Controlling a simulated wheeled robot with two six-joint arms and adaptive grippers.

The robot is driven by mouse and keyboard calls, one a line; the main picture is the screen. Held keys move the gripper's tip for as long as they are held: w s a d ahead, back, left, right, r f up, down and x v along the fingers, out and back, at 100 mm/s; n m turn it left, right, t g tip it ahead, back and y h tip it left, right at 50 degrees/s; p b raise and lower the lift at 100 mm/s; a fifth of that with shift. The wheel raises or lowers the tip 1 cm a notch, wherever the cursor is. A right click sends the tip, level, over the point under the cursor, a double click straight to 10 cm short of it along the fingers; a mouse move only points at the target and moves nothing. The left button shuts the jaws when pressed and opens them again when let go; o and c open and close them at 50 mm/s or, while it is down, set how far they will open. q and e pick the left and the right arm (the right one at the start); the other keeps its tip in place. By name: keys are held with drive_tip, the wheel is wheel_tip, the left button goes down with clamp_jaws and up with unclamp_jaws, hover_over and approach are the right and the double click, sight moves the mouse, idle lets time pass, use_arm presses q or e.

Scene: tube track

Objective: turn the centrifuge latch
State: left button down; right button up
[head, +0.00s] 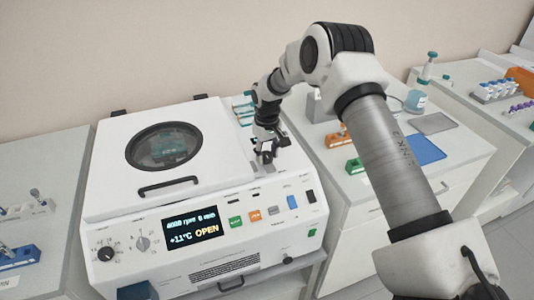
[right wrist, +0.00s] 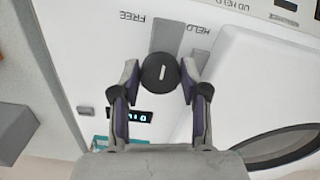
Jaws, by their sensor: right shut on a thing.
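The white centrifuge (head: 110,190) stands in the middle of the head view with its lid (head: 107,150) down. The latch is a round black knob (right wrist: 160,73) with a short, nearly upright white mark, seen in the right wrist view. My right gripper (head: 266,153) is at the top right of the centrifuge, beside the lid. In the right wrist view its two fingers (right wrist: 160,76) are shut on the knob from both sides. In the head view the gripper mostly hides the knob. My left gripper is not in view.
Labels "FREE" (right wrist: 137,16) and "HELD" (right wrist: 200,29) show upside down by the knob. The lid handle (head: 169,187) is left of my gripper. Side tables hold racks, a blue mat (head: 426,149) and a bottle (head: 416,98). My right arm spans the right side.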

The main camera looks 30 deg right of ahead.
drive_tip(key=shift+f+m, duration=0.1)
drive_tip(key=shift+m, duration=0.3)
drive_tip(key=m+p, duration=0.1)
drive_tip(key=m, duration=0.2)
drive_tip(key=shift+a+m+p, duration=0.15)
drive_tip(key=shift+m+p, duration=0.15)
drive_tip(key=shift+p, duration=0.05)
drive_tip(key=m+p, duration=0.1)
drive_tip(key=m, duration=0.3)
drive_tip(key=m+p, duration=0.1)
drive_tip(key=m, duration=0.4)
drive_tip(key=shift+w+a+m+p, duration=0.1)
drive_tip(key=shift+w+m+p, duration=0.05)
drive_tip(key=shift+m+p, duration=0.25)
drive_tip(key=shift+f+m+p, duration=0.1)
drive_tip(key=shift+m+p, duration=0.25)
drive_tip(key=shift+m, duration=1.45)
